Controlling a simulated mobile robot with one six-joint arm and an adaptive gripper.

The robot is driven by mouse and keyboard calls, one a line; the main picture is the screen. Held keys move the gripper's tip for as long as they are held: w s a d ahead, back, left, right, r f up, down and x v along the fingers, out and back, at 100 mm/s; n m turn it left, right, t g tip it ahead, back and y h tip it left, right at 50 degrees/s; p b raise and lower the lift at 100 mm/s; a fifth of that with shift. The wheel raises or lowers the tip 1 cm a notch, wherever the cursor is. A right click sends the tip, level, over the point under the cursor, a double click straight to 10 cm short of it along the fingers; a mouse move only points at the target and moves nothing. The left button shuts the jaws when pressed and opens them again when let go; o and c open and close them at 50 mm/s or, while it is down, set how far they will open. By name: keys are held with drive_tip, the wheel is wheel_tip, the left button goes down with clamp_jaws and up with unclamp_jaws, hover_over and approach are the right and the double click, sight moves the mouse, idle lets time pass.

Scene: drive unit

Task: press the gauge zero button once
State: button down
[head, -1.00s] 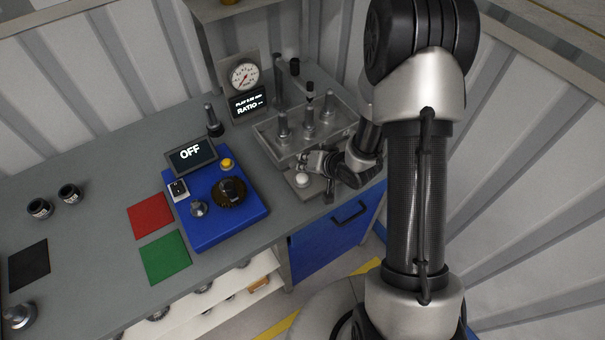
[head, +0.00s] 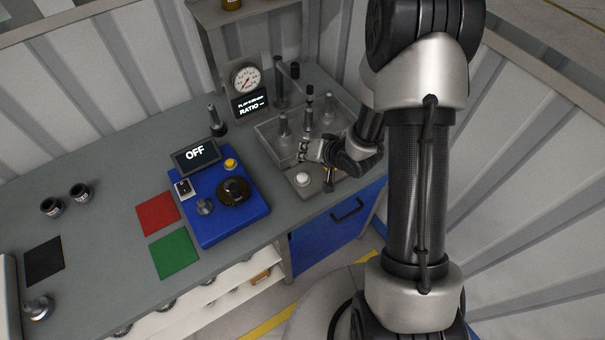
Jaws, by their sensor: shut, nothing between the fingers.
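A white round button (head: 303,180) sits on a small grey plate at the front of the bench, by the clear-walled tray. No label on it is readable, so I cannot tell for certain that it is the gauge zero button. My gripper (head: 304,156) is shut and empty. In the picture it shows just above the white button, apart from it. A dial gauge (head: 245,77) stands at the back above a small dark display (head: 250,105) that reads "RATIO" with small text over it.
The blue control unit (head: 228,228) carries an "OFF" screen (head: 196,155), a yellow button (head: 231,164), a switch and knobs. The clear-walled tray (head: 270,150) holds upright metal posts. Red (head: 158,214) and green (head: 174,254) mats lie left of the blue unit.

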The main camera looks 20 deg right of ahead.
wheel_tip(320, 180, up, 9)
drive_tip(key=p, duration=0.7)
drive_tip(key=shift+f, duration=0.15)
drive_tip(key=s+d+r+n+g+h+b, duration=0.1)
drive_tip(key=s+d+r+h+b, duration=0.2)
drive_tip(key=r+b, duration=0.2)
drive_tip(key=s+d+r+n+h+b, duration=0.1)
drive_tip(key=s+d+r+h+b, duration=0.1)
drive_tip(key=s+r+b, duration=0.15)
drive_tip(key=s+a+n+g+b, duration=0.1)
drive_tip(key=s+a+b, duration=0.2)
drive_tip(key=s, duration=0.7)
drive_tip(key=s+a+n+g+y+b, duration=0.1)
drive_tip(key=s+a+b, duration=0.1)
drive_tip(key=s+b, duration=0.4)
drive_tip(key=s, duration=0.5)
drive_tip(key=shift+s+a+r+g, duration=0.2)
drive_tip(key=shift+a+r+g, duration=0.1)
drive_tip(key=shift+a+g, duration=0.1)
